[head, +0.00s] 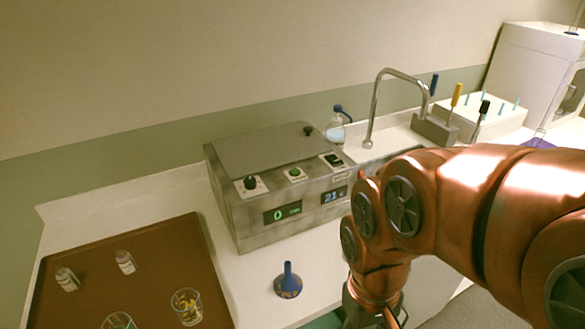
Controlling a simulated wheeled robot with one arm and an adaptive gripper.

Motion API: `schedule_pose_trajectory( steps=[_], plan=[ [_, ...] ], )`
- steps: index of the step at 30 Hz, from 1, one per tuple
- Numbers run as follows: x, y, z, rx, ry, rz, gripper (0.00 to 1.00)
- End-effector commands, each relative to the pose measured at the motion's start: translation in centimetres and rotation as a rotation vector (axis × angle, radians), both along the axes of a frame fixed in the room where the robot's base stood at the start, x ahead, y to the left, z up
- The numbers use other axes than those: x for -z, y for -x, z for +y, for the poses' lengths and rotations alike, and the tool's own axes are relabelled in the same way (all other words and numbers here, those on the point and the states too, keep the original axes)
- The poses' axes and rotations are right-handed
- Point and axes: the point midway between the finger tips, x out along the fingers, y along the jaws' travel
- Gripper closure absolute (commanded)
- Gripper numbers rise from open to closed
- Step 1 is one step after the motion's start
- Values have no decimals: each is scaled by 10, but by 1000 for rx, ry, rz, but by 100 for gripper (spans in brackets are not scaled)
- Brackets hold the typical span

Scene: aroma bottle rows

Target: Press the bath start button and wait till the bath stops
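The bath (236,206) is a grey metal box with a flat lid, shut on top, standing on the white counter. On its front top edge are a black knob (250,183), a round green button (295,173) and a black switch (333,159). A left display (283,212) shows a green 0, and a right display (334,196) shows what looks like 23 and a blurred digit. My gripper (376,316) is low at the bottom edge, right of and below the bath, apart from the button. Its fingertips are cut off, so its opening is unclear.
A brown tray (190,240) at left holds small bottles and glass beakers. Behind are a wash bottle (335,130), a tap (374,105) and a block with coloured-handled tools (435,130). My arm covers the right side.

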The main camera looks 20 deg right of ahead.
Motion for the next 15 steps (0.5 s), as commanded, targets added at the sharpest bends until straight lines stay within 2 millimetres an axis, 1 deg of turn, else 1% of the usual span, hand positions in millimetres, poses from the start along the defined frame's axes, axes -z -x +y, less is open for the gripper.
schedule_pose_trajectory(
  steps=[1, 2, 13, 15],
  plan=[
    [0, 0, 0, 0, 0, 0, 58],
    [0, 0, 0, 0, 0, 0, 61],
    [0, 0, 0, 0, 0, 0, 100],
    [0, 0, 0, 0, 0, 0, 100]
  ],
)
